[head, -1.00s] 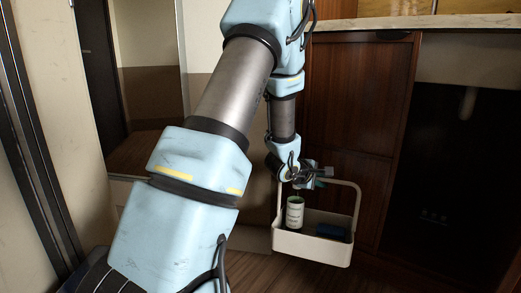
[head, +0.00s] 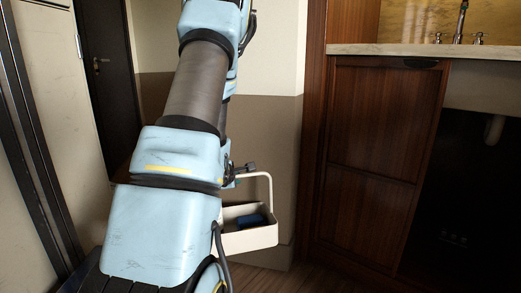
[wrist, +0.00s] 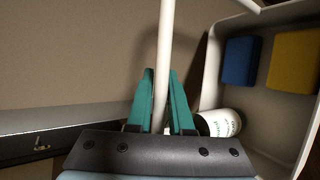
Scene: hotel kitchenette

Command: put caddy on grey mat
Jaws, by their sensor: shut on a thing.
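The caddy is a cream open box with a tall looped handle. In the head view the caddy (head: 262,239) hangs above the floor, its left part hidden behind my arm. My gripper (head: 241,172) is at its handle there, mostly hidden. In the wrist view the green fingers of my gripper (wrist: 161,100) are shut on the pale handle bar. The caddy's box (wrist: 213,75) is to their right. It holds a blue sponge (wrist: 240,61), a yellow sponge (wrist: 295,62) and a white labelled can (wrist: 219,123). I see no grey mat in either view.
A wooden cabinet (head: 372,125) with a pale countertop (head: 400,49) stands right of the caddy. A dark opening (head: 455,190) is beyond it. A two-tone wall (head: 270,130) is behind the caddy, and a dark door (head: 103,80) is at the far left.

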